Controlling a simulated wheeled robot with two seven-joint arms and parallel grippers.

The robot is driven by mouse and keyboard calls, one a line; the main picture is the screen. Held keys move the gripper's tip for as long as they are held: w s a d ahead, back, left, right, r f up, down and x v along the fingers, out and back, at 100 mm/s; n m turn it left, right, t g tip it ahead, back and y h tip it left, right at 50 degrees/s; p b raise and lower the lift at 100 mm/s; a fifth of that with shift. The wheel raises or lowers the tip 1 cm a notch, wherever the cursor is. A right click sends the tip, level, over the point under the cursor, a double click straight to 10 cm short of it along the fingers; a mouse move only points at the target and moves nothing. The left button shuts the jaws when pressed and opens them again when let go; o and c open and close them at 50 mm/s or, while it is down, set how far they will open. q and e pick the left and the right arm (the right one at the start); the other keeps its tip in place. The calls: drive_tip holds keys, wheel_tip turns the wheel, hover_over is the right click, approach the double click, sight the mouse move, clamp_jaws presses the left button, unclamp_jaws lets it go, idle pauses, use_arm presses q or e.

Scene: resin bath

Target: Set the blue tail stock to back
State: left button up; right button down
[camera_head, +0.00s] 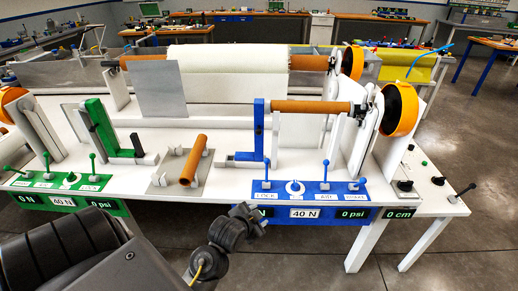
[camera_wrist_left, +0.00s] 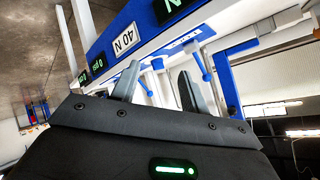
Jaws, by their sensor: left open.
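The blue tail stock (camera_head: 258,132) is an upright blue post on a low grey-white base, at the left end of an orange-brown roller (camera_head: 305,107). My left gripper (camera_head: 250,214) is in front of the panel's left end, apart from the levers. In the left wrist view its fingers (camera_wrist_left: 157,88) are spread and empty, with blue levers (camera_wrist_left: 205,64) beyond them. My right gripper is not in view.
A green tail stock (camera_head: 98,125) and green panel (camera_head: 66,187) stand at the left. A brown tube (camera_head: 193,160) lies on a grey plate between the two stations. Orange wheels (camera_head: 399,109) stand at the right. Floor in front of the table is clear at the right.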

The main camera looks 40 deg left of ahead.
use_arm(q)
drive_tip(key=w+a+r+t+y, duration=0.2)
drive_tip(key=w+a+r+t, duration=0.1)
drive_tip(key=w+a+r, duration=0.4)
drive_tip(key=m+t+y, duration=0.1)
drive_tip(key=t+y, duration=0.2)
drive_tip(key=y, duration=0.1)
approach(258, 134)
drive_tip(key=w, duration=0.2)
drive_tip(key=p+x, duration=0.1)
drive_tip(key=x, duration=0.8)
drive_tip(key=shift+w+a+p, duration=0.1)
drive_tip(key=shift+a+p, duration=0.3)
drive_tip(key=shift+a, duration=0.15)
drive_tip(key=shift+c, duration=0.5)
clamp_jaws()
